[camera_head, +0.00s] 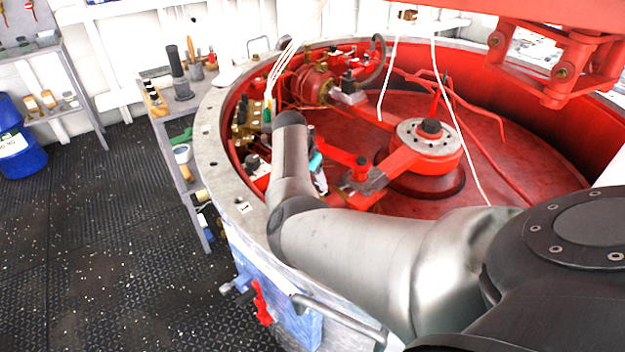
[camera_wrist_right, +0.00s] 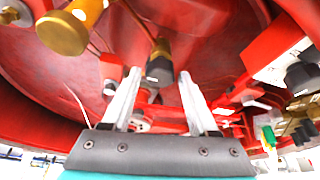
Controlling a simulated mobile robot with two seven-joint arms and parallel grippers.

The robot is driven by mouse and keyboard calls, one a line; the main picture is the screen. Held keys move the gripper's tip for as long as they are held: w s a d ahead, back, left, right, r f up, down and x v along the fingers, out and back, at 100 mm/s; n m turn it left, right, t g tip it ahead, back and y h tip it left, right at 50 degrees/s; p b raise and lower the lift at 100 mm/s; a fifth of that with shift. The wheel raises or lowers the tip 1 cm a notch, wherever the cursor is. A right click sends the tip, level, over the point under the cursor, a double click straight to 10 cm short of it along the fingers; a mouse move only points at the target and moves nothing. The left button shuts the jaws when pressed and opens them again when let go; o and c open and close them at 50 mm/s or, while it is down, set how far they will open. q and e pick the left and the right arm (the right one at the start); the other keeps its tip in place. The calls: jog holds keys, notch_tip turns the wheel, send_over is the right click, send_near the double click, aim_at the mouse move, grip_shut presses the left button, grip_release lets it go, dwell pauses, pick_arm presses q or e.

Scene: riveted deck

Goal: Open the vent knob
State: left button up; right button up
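My right arm (camera_head: 350,250) reaches from the lower right over the rim of the large red-lined round housing (camera_head: 207,128). In the head view the arm's wrist hides most of my right gripper. In the right wrist view the right gripper (camera_wrist_right: 159,78) has its two silver fingers spread apart. A knob (camera_wrist_right: 158,62) with a black end and brass body shows in the gap between the fingers; no contact is visible. A round brass knob (camera_wrist_right: 62,32) is larger at the upper left. I cannot tell which is the vent knob. My left gripper is out of view.
Brass fittings (camera_head: 250,130) crowd the housing's inner left wall. A red arm with a grey hub (camera_head: 430,136) fills its middle. White cords hang across it. A red frame (camera_head: 565,65) overhangs the upper right. A side table (camera_head: 160,107) stands left; the dark floor (camera_head: 100,240) is mostly clear.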

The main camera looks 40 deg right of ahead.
grip_shut()
dwell(0.3)
